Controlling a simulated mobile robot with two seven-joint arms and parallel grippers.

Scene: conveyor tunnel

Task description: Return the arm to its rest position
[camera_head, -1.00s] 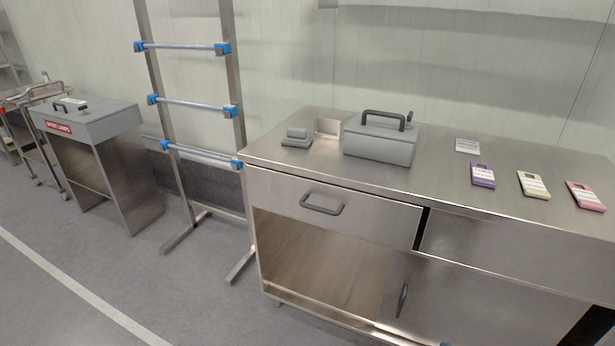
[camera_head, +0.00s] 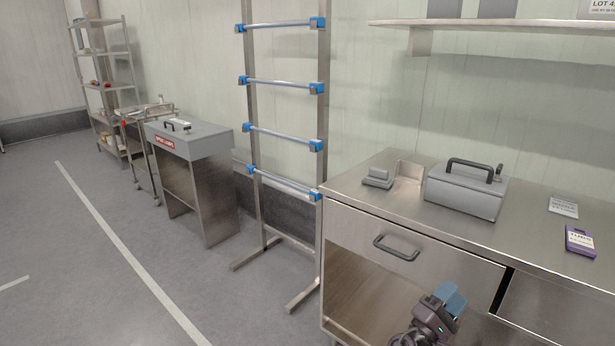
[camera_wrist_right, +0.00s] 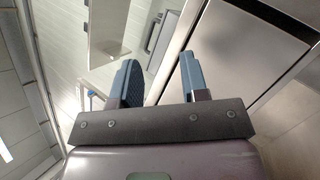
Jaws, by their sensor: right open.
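My right gripper (camera_head: 447,297) shows at the bottom of the head view, in front of the steel counter's open lower bay. In the right wrist view its two blue-grey fingers (camera_wrist_right: 160,78) stand apart with nothing between them. The gripper touches nothing that I can see. My left gripper is in neither view.
The steel counter (camera_head: 345,190) has a closed drawer and carries a grey handled box (camera_head: 466,190), a small grey device (camera_head: 377,178) and a purple card (camera_head: 580,241). A rack with blue-ended rods (camera_head: 283,83) and a grey lamp cabinet (camera_head: 205,142) stand left. Floor (camera_head: 90,265) is clear.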

